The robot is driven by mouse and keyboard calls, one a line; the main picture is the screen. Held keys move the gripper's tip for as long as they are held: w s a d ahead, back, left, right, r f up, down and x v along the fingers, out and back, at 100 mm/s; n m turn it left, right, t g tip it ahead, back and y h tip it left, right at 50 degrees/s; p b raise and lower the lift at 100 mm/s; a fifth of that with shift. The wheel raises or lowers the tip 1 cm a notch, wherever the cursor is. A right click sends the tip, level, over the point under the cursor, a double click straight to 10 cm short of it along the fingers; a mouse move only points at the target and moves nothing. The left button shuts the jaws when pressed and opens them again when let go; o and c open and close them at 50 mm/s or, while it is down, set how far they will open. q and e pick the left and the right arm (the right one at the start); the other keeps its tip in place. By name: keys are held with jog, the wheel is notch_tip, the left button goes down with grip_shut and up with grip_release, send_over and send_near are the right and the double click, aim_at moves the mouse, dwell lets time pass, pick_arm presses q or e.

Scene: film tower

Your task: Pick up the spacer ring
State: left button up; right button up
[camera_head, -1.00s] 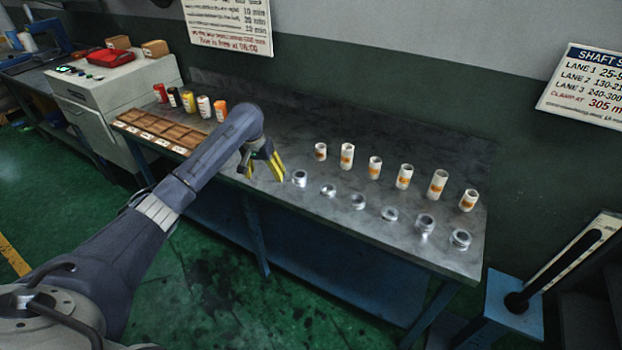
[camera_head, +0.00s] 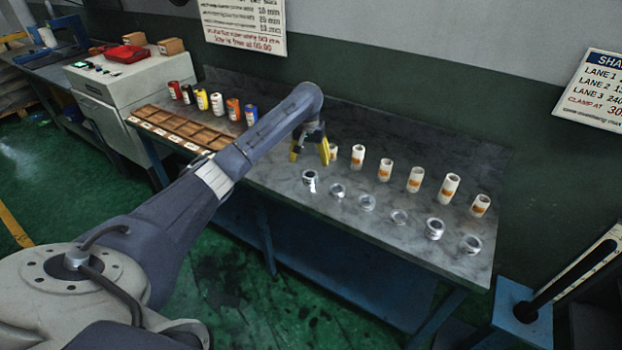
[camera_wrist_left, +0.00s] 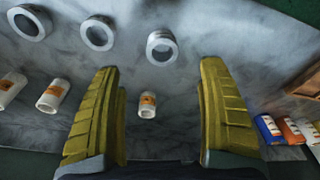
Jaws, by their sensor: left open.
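Several silver metal rings lie in a row along the front of the bench; I cannot tell which one is the spacer ring the task names. The leftmost ring (camera_head: 310,178) is nearest to my left gripper (camera_head: 310,158), which hangs over the bench, open and empty. In the left wrist view this ring (camera_wrist_left: 162,47) lies beyond and between the spread yellow fingers (camera_wrist_left: 160,72), not touched. Two more rings (camera_wrist_left: 98,33) show to its left. A white tube with an orange label (camera_head: 334,153) stands just behind the gripper, partly hidden by a finger. My right gripper is not in view.
Several white tubes (camera_head: 414,180) stand in a row behind the rings. Coloured canisters (camera_head: 217,103) and a brown compartment tray (camera_head: 180,129) are at the bench's left end. Bare bench top (camera_head: 270,172) lies left of the rings.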

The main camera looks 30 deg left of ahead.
pick_arm(q)
jog(key=shift+w+a+f, duration=0.2)
jog(key=shift+w+f, duration=0.1)
jog(key=shift+f, duration=1.5)
jog(key=shift+w+a+f, duration=0.15)
jog(key=shift+w+f, duration=0.1)
jog(key=shift+f, duration=1.55)
jog(key=shift+w+a+f, duration=0.2)
jog(key=shift+w+f, duration=0.1)
jog(key=shift+f, duration=1.5)
jog(key=shift+c, duration=0.4)
jog(key=c, duration=1.4)
